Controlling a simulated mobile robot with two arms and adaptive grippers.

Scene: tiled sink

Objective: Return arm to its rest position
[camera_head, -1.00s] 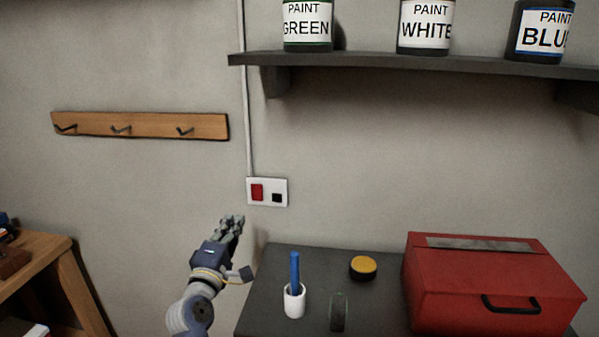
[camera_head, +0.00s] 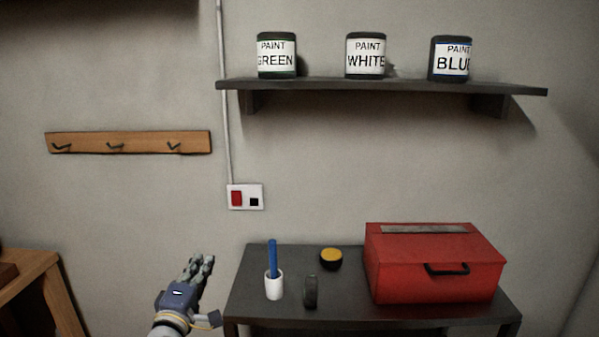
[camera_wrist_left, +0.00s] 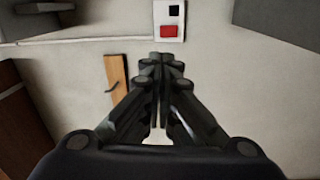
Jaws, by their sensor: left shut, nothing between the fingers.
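My left gripper (camera_head: 201,265) is at the lower left in the head view, in front of the wall and left of the dark table. It is shut and empty. In the left wrist view the left gripper's fingers (camera_wrist_left: 158,62) are together, pointing toward the wall switch plate (camera_wrist_left: 168,20). That switch plate, with a red switch and a black socket, also shows in the head view (camera_head: 245,197), above and right of the gripper, apart from it. My right gripper is not in view.
The dark table (camera_head: 345,312) holds a white cup (camera_head: 274,287) with a blue stick, a yellow-topped round tin (camera_head: 331,257), a small dark object (camera_head: 311,291) and a red toolbox (camera_head: 435,268). A shelf (camera_head: 380,86) bears paint cans. A hook rail (camera_head: 130,142) and wooden bench (camera_head: 40,275) are left.

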